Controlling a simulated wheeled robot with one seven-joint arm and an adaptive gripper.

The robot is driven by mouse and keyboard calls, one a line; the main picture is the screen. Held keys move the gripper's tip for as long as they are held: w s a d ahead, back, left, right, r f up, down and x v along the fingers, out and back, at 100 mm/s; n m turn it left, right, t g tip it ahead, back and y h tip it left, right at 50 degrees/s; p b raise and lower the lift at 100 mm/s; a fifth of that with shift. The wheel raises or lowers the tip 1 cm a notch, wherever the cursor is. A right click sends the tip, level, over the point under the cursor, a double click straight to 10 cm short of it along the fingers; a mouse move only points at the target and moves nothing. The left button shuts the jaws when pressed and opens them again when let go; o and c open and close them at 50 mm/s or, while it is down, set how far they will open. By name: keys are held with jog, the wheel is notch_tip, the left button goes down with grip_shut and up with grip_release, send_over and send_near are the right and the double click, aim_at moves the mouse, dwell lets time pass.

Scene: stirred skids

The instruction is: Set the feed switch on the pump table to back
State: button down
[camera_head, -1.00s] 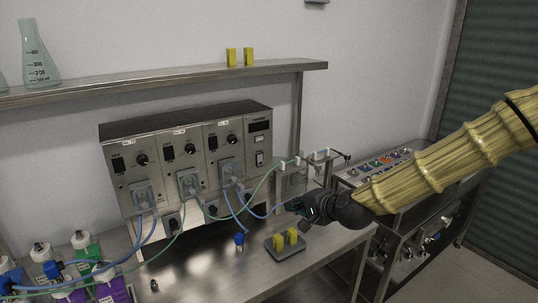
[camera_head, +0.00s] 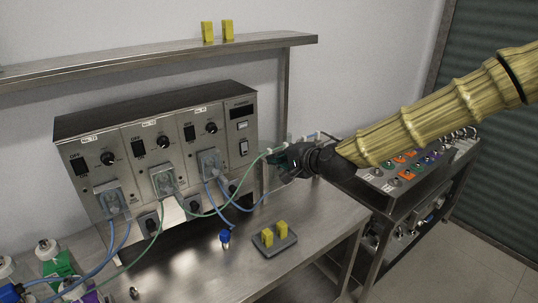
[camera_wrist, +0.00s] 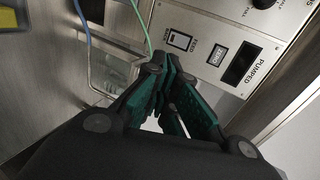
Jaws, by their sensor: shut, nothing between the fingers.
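The pump table carries a steel pump panel (camera_head: 150,165) with knobs, dark switches and tube fittings. The feed switch (camera_head: 244,147) is a small rocker in a pale frame, low in the panel's right-hand column. It also shows in the wrist view (camera_wrist: 180,40), with small labels beside it; which way it is tipped I cannot tell. My gripper (camera_head: 281,161) is shut and empty, to the right of the panel. In the wrist view its green-padded fingers (camera_wrist: 165,78) come together just below the switch in the picture, and I see no clear contact.
A display (camera_wrist: 243,65) and a ZERO button (camera_wrist: 217,54) sit beside the switch. Green and blue tubes (camera_head: 233,205) loop in front of the panel, close to my gripper. A grey tray (camera_head: 275,246) with yellow blocks and a blue-capped vial (camera_head: 225,238) stand on the table.

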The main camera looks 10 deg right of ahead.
jog(key=p, duration=0.5)
send_near(248, 150)
jog(key=shift+d+f+x, duration=0.15)
jog(key=shift+x, duration=1.55)
jog(key=shift+d+f+x, duration=0.1)
jog(key=shift+f+x, duration=0.05)
jog(key=shift+x, duration=1.55)
jog(key=shift+w+f, duration=0.1)
jog(key=shift+a+f+b, duration=0.1)
jog(key=shift+f+b, duration=0.2)
jog(key=shift+b, duration=0.4)
jog(key=shift+w+f+t+b, duration=0.1)
jog(key=shift+w+t+b, duration=0.15)
jog(key=shift+b, duration=0.65)
jog(key=shift+r, duration=0.3)
jog(key=shift+a+r, duration=0.1)
jog(key=shift+r, duration=0.05)
